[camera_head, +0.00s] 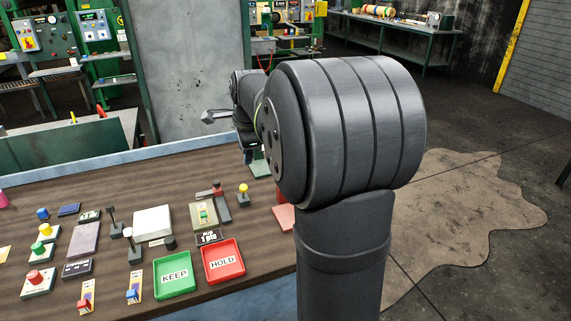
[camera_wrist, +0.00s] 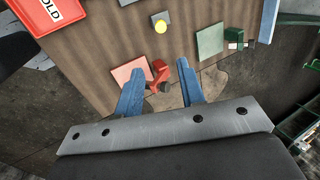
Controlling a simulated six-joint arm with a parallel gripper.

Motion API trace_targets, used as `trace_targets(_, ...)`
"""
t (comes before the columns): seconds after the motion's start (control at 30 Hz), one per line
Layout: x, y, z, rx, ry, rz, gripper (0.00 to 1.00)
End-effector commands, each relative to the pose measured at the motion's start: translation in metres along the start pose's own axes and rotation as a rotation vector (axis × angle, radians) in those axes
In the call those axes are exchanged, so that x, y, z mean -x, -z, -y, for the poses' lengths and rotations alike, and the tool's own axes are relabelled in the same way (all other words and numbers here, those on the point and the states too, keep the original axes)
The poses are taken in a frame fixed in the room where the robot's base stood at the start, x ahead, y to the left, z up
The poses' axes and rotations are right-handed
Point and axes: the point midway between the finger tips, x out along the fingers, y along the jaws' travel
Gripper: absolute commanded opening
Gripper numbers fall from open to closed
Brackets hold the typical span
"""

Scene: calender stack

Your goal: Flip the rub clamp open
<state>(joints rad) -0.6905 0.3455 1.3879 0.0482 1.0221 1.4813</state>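In the wrist view a red clamp-like part (camera_wrist: 158,72) with a dark knob stands at the table edge beside a pink pad (camera_wrist: 130,70). No label on it is readable, so I cannot be sure it is the rub clamp. My gripper (camera_wrist: 160,67) is open, its two blue fingers wide apart. The red part shows between them in the picture, and nothing is held. I cannot tell the fingers' height above it. In the head view my arm hides most of this corner; the pink pad (camera_head: 284,217) shows partly beside it.
In the head view a green KEEP tray (camera_head: 174,291) and a red HOLD tray (camera_head: 240,275) lie near the front edge. Several buttons, switches and levers crowd the table (camera_head: 110,180). In the wrist view a yellow knob (camera_wrist: 160,27) and green pad (camera_wrist: 210,40) lie beyond the fingers.

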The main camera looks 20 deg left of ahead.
Motion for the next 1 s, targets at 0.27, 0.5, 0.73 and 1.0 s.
trace_targets(0.27, -0.035, 0.004, -0.030, -0.415, 0.058, 0.080, 0.00)
trace_targets(0.5, -0.068, 0.016, -0.066, -0.937, 0.117, 0.161, 0.00)
trace_targets(0.73, -0.081, 0.026, -0.088, -1.231, 0.151, 0.197, 0.00)
trace_targets(1.0, -0.083, 0.028, -0.092, -1.283, 0.157, 0.204, 0.00)
